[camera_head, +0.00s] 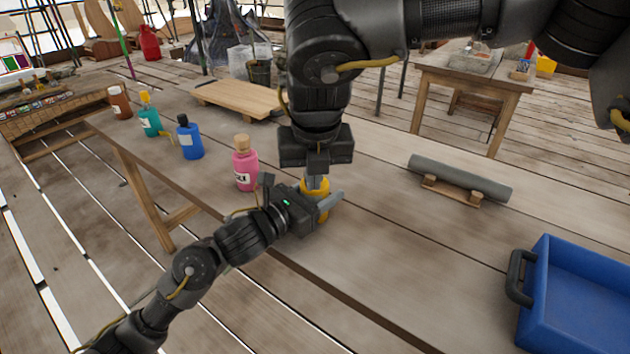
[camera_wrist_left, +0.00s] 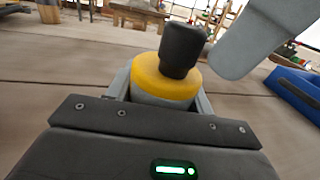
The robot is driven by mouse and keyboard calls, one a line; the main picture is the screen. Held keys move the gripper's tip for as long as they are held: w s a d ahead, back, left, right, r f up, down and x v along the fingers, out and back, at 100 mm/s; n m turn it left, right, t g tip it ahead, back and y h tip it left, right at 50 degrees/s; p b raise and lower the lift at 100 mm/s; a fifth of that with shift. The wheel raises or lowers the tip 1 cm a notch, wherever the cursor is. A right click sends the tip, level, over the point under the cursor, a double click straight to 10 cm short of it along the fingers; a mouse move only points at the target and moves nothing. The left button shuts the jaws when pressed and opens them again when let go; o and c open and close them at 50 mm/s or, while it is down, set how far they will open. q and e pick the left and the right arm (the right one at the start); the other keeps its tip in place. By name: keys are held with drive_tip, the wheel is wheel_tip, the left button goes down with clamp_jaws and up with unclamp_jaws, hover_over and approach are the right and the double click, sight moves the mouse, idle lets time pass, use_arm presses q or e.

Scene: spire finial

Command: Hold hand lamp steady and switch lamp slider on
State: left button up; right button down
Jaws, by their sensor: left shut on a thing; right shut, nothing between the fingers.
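The hand lamp (camera_head: 320,186) shows as a yellow body at the table's near edge, mostly covered by my arms. In the left wrist view its yellow band (camera_wrist_left: 160,85) sits between grey fingers, with a black knob-like part (camera_wrist_left: 183,50) on top. My left gripper (camera_head: 318,204) is shut on the lamp from the left. My right gripper (camera_head: 318,182) points down at the lamp's top, shut and empty. A grey finger-like part (camera_wrist_left: 255,42) slants in beside the black part in the wrist view. I cannot make out the slider or whether it is touched.
Several bottles stand left of the lamp, the nearest a pink one (camera_head: 245,168). A grey cylinder (camera_head: 460,178) rests on a wooden cradle to the right. A blue tray (camera_head: 538,290) stands at the lower right. Table boards between lamp and tray are clear.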

idle(0.3)
drive_tip(key=shift+w+d, duration=0.8)
drive_tip(key=shift+w, duration=0.3)
drive_tip(key=shift+s, duration=0.35)
drive_tip(key=s+r, duration=0.5)
drive_tip(key=r, duration=0.4)
drive_tip(key=shift+s+d+r, duration=0.35)
drive_tip(key=shift+s+r, duration=0.05)
